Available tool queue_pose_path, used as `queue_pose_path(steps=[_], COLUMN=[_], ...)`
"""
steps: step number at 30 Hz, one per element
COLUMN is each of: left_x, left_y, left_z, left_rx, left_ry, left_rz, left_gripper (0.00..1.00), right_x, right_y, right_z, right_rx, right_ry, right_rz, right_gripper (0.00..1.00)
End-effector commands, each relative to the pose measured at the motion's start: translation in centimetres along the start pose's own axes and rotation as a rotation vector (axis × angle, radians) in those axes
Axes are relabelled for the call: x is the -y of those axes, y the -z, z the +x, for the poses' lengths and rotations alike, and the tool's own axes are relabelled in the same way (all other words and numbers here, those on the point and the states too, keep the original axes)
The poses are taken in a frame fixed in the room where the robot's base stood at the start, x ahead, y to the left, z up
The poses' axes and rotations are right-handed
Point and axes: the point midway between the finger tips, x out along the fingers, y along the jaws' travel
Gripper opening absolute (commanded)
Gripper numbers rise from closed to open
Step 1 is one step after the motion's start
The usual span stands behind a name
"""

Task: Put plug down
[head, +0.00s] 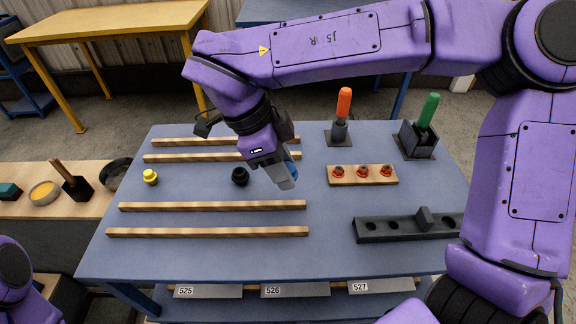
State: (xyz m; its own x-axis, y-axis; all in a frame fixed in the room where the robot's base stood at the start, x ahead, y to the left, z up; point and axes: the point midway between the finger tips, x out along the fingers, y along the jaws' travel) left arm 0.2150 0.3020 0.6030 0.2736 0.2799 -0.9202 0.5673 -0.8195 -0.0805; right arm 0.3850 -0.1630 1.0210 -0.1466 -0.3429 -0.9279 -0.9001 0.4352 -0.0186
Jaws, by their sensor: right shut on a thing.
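My right gripper (284,177) reaches down over the middle of the blue table, its fingers pointing down and to the right. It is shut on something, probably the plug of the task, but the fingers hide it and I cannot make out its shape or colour. A black knob-like piece (240,176) stands on the table just left of the gripper, apart from the fingers. A similar yellow piece (150,177) stands farther left. My left gripper is not in view.
The blue table (200,262) carries several wooden strips (212,206). At right are a wooden block with red pieces (377,182), a black holed rail (383,231), an orange-handled tool (343,103) and a green-handled one (428,110). The table's front middle is clear.

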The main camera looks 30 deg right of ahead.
Motion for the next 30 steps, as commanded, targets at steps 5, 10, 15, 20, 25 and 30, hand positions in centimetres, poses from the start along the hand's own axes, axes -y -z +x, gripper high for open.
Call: queue_pose_path(steps=[5, 10, 15, 20, 25, 30], left_x=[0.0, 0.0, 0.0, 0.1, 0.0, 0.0], left_y=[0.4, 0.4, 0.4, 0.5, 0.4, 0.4], left_z=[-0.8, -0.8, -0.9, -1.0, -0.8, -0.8], left_rx=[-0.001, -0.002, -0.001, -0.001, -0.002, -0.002], left_ry=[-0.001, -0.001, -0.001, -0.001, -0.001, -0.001], left_rz=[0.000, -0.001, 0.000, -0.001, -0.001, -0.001], left_gripper=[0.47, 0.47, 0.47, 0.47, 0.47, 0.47], right_x=[4.1, 6.9, 8.6, 9.5, 9.6, 9.6], right_y=[0.0, -0.6, -1.1, -1.4, -2.4, -2.5], right_z=[2.0, 5.1, 7.1, 8.3, 11.1, 11.2], right_rx=[-0.002, -0.002, 0.000, -0.001, -0.002, 0.000], right_ry=[-0.005, -0.005, -0.002, -0.003, -0.003, 0.000], right_rz=[0.001, -0.001, -0.001, -0.001, -0.002, -0.002], right_gripper=[0.09, 0.09, 0.09, 0.09, 0.09, 0.09])
